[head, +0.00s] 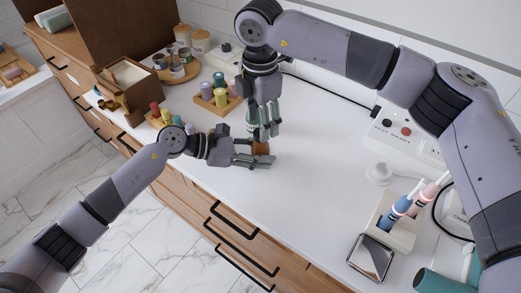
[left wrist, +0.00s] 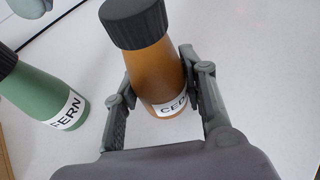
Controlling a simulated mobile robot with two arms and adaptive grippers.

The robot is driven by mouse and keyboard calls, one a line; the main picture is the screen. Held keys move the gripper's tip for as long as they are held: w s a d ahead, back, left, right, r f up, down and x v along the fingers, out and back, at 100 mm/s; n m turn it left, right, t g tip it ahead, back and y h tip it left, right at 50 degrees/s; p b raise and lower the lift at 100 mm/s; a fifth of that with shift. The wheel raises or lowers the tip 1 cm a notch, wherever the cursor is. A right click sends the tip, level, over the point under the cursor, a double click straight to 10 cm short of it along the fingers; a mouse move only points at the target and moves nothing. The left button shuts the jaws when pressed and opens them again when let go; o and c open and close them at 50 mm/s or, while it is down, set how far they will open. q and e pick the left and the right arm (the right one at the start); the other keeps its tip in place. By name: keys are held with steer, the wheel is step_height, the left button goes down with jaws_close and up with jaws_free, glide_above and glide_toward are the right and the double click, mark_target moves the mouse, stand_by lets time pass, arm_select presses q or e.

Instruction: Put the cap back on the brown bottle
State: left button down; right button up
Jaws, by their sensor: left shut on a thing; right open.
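The brown bottle (left wrist: 155,75) stands on the white counter between the fingers of my left gripper (left wrist: 165,105), which is shut on it. In the left wrist view a black ribbed cap (left wrist: 135,22) sits on top of the bottle, in line with it. In the head view only a small part of the brown bottle (head: 262,147) shows beside my left gripper (head: 262,160). My right gripper (head: 268,130) points down just above the bottle, open. Its fingers hide the cap in the head view. I cannot tell whether they touch it.
A green bottle (left wrist: 45,95) with a black cap stands close beside the brown one. Wooden holders with small coloured bottles (head: 220,98) are behind on the left. A brush holder (head: 388,225) and a mirror (head: 371,258) are at right. The counter between is mostly clear.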

arm_select(q)
steer(key=shift+f, duration=0.1)
arm_select(e)
step_height(320, 180, up, 9)
stand_by(0.3)
arm_select(q)
steer(key=c, duration=0.9)
jaws_free()
steer(key=v, duration=1.2)
